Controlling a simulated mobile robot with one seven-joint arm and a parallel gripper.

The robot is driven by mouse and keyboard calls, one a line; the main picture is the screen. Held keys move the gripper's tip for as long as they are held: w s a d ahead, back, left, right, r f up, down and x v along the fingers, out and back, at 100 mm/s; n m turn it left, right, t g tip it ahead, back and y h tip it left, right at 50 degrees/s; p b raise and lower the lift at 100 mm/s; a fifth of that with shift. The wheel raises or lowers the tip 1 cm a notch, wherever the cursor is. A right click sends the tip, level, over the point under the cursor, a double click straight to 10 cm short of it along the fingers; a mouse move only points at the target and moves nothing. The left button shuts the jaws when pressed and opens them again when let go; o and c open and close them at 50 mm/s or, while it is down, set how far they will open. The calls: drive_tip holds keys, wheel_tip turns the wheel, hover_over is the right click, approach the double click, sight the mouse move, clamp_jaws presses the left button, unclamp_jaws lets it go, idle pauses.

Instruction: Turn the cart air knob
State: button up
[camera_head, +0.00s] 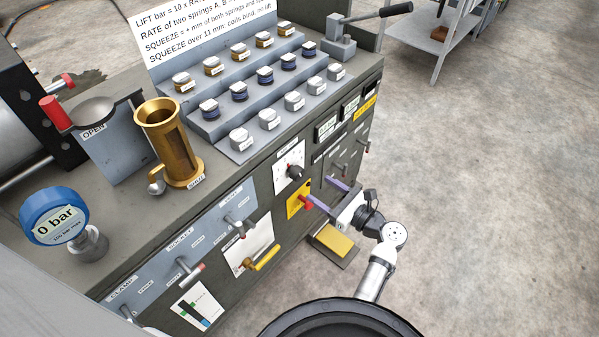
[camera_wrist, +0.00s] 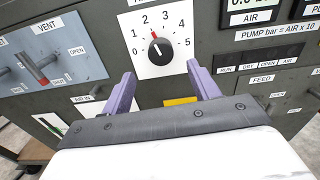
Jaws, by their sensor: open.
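The knob also shows on the cart's front in the head view (camera_head: 294,172). My gripper (camera_wrist: 164,76) is open, with its two purple fingers spread below and to either side of the knob, and nothing shows between them but the panel. In the head view my gripper (camera_head: 321,190) is in front of the cart panel, lower right of the knob; contact cannot be told.
A yellow panel (camera_head: 298,203) is just below the dial plate. A yellow lever (camera_head: 264,258) projects lower left. An air display (camera_wrist: 255,8) is at the upper right. Open floor (camera_head: 490,200) lies right of the cart.

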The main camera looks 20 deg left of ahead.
sight(301, 176)
drive_tip(key=p+x, duration=0.1)
drive_tip(key=x, duration=0.8)
drive_tip(key=c, duration=1)
drive_tip(key=shift+o, duration=0.2)
